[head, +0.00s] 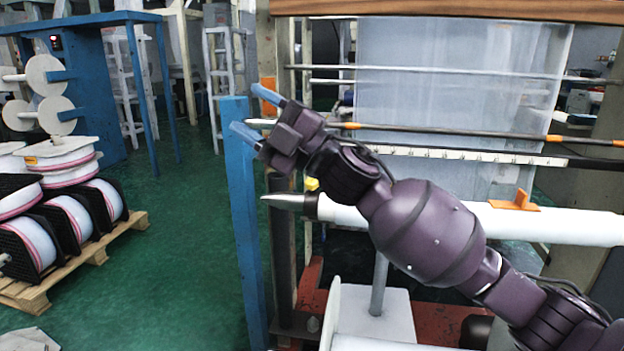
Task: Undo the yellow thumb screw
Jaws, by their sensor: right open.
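The yellow thumb screw (312,184) is a small yellow knob just above the pointed end of the white roller. My arm stands close above it, and part of its mount is hidden. My right gripper (257,114) has blue fingertips and is open. It is up and left of the screw, apart from it, with its fingers pointing left near the top of the blue post. Nothing shows between its fingers. My left gripper is not in view.
Dark rods and a clear film sheet (455,75) are behind. A pallet (60,270) with spools is at left. Green floor (180,240) between is clear.

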